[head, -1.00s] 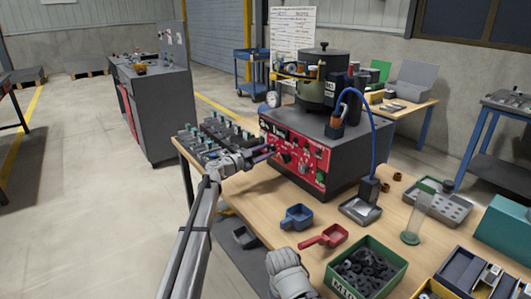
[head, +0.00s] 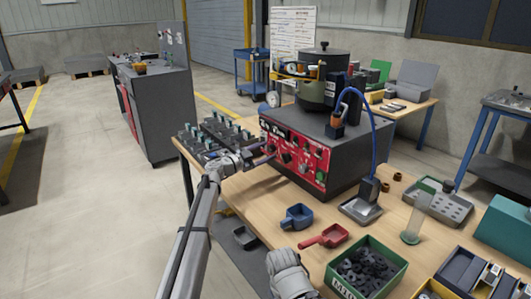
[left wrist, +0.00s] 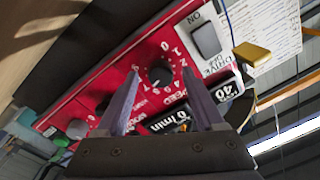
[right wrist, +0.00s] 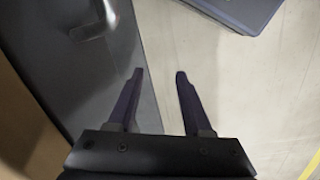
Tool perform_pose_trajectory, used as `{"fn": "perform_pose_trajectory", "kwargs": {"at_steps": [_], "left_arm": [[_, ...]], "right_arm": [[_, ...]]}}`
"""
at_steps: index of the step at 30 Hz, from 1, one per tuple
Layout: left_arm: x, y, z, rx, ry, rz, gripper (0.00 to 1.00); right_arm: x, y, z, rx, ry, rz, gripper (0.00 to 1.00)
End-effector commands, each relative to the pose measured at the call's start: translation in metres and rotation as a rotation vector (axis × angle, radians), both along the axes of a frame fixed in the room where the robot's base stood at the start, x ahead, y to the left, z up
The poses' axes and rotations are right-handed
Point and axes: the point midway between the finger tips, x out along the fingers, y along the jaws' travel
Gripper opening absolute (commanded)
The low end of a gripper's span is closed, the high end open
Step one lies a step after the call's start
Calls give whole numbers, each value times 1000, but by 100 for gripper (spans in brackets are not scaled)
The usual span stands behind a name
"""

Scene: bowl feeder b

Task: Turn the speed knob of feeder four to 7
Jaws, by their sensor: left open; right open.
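The feeder (head: 345,150) stands on the wooden bench, with a dark bowl on top and a red front panel (head: 318,177). I cannot read a feeder number. In the left wrist view, the dark round speed knob (left wrist: 159,73) sits in a ring of white numbers with SPEED printed beside it. Its pointer setting is too unclear to read. My left gripper (left wrist: 160,71) is open, with its fingertips on either side of the knob; I cannot tell whether they touch it. My right gripper (right wrist: 159,72) is open and empty, away from the panel.
A drive switch (left wrist: 207,40) and a dark /min display (left wrist: 168,122) flank the knob. On the bench are a blue scoop (head: 297,216), a red scoop (head: 325,237) and a green bin (head: 392,279) of dark parts. A rack (head: 207,138) stands left of the feeder.

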Motion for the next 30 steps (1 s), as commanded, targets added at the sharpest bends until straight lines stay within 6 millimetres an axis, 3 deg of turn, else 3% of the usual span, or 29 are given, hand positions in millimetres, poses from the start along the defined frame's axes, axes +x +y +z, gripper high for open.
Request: {"fn": "perform_pose_trajectory", "kwargs": {"at_steps": [15,30], "left_arm": [[-45,54,-2,0,0,1,70],[-47,59,-2,0,0,0,70]], "right_arm": [[0,0,-2,0,0,0,50],[0,0,-2,0,0,0,50]]}}
